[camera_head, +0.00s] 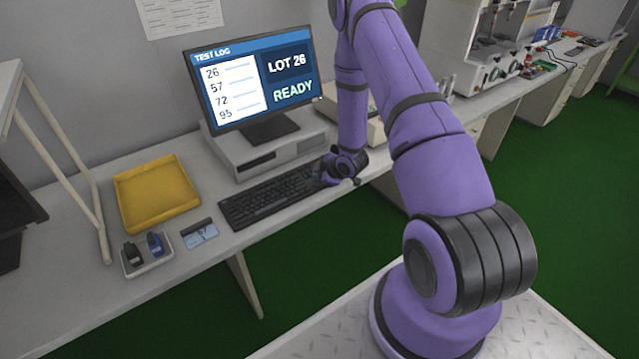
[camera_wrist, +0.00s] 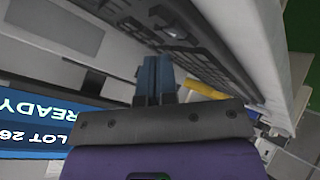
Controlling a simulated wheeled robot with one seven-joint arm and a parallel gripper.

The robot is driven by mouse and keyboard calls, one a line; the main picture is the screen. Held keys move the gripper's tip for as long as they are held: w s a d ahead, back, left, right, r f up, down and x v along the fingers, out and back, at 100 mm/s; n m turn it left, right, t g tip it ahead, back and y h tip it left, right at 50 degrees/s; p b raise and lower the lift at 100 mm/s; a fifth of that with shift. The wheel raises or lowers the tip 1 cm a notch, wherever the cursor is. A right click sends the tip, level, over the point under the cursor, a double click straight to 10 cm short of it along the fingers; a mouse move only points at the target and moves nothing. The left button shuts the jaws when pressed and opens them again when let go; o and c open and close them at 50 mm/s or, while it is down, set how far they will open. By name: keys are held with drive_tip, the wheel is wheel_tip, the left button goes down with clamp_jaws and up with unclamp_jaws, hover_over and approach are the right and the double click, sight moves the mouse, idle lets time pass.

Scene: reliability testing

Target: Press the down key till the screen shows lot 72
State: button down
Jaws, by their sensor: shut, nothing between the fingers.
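The monitor screen (camera_head: 255,75) reads "TEST LOG", with a list of 26, 57, 72 and 95 beside "LOT 26" and "READY". The same screen shows upside down at the left of the wrist view (camera_wrist: 45,125). The black keyboard (camera_head: 265,200) lies on the desk in front of the monitor; in the wrist view its keys (camera_wrist: 185,30) run along the top. My gripper (camera_head: 327,178) is at the keyboard's right end, its fingers (camera_wrist: 154,62) shut and empty, pointing at the keys. I cannot tell whether they touch a key. The down key cannot be made out.
The monitor stands on a grey computer case (camera_head: 262,158) behind the keyboard. A yellow tray (camera_head: 130,212), a small white tray (camera_head: 158,264) with dark and blue items, and a blue-and-white card (camera_head: 201,237) lie left. Lab equipment (camera_head: 490,40) stands farther right along the bench.

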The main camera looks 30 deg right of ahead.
drive_tip(key=shift+f, duration=0.2)
drive_tip(key=shift+f, duration=0.25)
drive_tip(key=shift+f, duration=0.35)
idle(0.9)
drive_tip(key=shift+r, duration=0.8)
drive_tip(key=shift+r, duration=2.5)
